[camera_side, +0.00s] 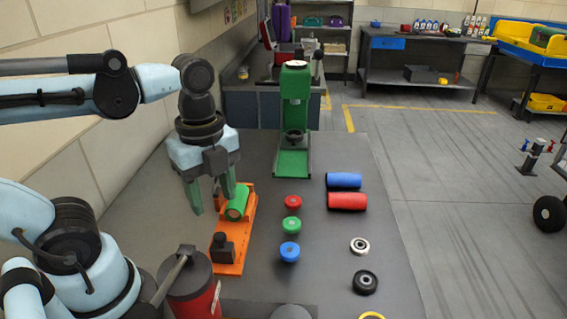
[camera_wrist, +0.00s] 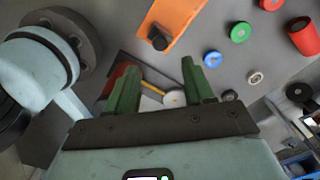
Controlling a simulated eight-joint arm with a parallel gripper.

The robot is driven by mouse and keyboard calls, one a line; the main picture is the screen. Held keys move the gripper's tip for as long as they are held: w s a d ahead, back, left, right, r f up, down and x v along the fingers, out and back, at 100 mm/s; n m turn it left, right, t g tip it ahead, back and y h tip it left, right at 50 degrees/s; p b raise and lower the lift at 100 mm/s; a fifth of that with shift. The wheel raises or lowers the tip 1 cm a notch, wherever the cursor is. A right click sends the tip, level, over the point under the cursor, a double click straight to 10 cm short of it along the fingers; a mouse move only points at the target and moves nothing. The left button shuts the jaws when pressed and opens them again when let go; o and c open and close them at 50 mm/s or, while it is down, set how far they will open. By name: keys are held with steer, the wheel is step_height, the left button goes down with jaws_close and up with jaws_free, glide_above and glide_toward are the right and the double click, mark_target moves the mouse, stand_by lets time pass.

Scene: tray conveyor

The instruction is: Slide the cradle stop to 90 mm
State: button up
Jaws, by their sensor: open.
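The orange cradle (camera_side: 229,262) lies on the grey table left of centre; part of it shows at the top of the wrist view (camera_wrist: 181,17). A black stop block with a knob (camera_side: 222,248) sits on its near half; the dark knob shows in the wrist view (camera_wrist: 158,40). A green cylinder (camera_side: 237,203) lies in the cradle's far half. My gripper (camera_side: 212,203) is open, its green fingers pointing down at the cradle's left side, close to the green cylinder. In the wrist view nothing is between the fingers (camera_wrist: 158,68). Whether a finger touches the cylinder is unclear.
A green press (camera_side: 294,110) stands behind. Right of the cradle are red (camera_side: 292,202), green (camera_side: 291,226) and blue (camera_side: 290,251) rings, blue (camera_side: 343,180) and red (camera_side: 347,201) cylinders, and white (camera_side: 359,246) and black (camera_side: 365,282) rings. A red canister (camera_side: 196,300) stands in front.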

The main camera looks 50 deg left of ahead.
mark_target(220, 235)
steer(key=shift+f, duration=4.4)
jaws_close()
